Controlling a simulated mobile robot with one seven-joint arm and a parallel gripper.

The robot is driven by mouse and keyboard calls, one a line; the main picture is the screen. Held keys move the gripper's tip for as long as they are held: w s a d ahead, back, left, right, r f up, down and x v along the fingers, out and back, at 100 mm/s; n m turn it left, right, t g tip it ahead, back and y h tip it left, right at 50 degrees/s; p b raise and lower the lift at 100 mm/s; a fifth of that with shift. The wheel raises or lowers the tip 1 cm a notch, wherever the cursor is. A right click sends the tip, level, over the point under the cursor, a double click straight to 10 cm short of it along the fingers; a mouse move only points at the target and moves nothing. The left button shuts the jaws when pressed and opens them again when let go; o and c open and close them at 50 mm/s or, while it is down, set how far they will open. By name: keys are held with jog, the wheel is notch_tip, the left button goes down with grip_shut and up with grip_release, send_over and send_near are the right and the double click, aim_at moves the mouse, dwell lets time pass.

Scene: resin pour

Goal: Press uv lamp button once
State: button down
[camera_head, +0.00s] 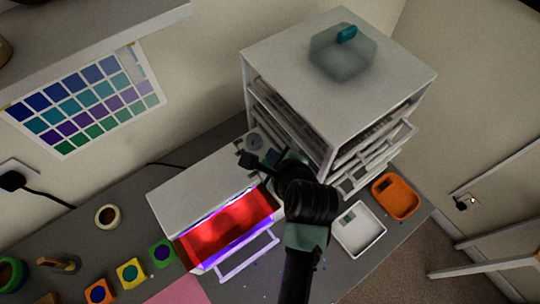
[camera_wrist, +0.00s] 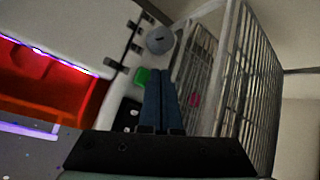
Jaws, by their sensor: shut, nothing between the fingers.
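The UV lamp is a white box (camera_head: 190,185) left of centre in the head view, its drawer (camera_head: 225,228) pulled out and glowing red and violet. It also shows at the left of the wrist view (camera_wrist: 60,27). On the panel at its right side are a round grey knob-like part (camera_head: 255,141), also in the wrist view (camera_wrist: 160,40), and a small green square (camera_wrist: 141,76), perhaps the button. My gripper (camera_wrist: 160,80) is shut and empty, its fingertips close to the green square in the picture; I cannot tell whether they touch. In the head view my arm hides that spot.
A white shelf unit (camera_head: 350,55) with a translucent container (camera_head: 342,60) on top stands just right of the lamp. A white tray (camera_head: 358,232) and an orange tray (camera_head: 397,195) lie at right. Colored blocks (camera_head: 131,273) stand at front left.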

notch_tip(320, 180, up, 5)
jog(key=p, duration=0.6)
dwell(0.4)
dwell(0.9)
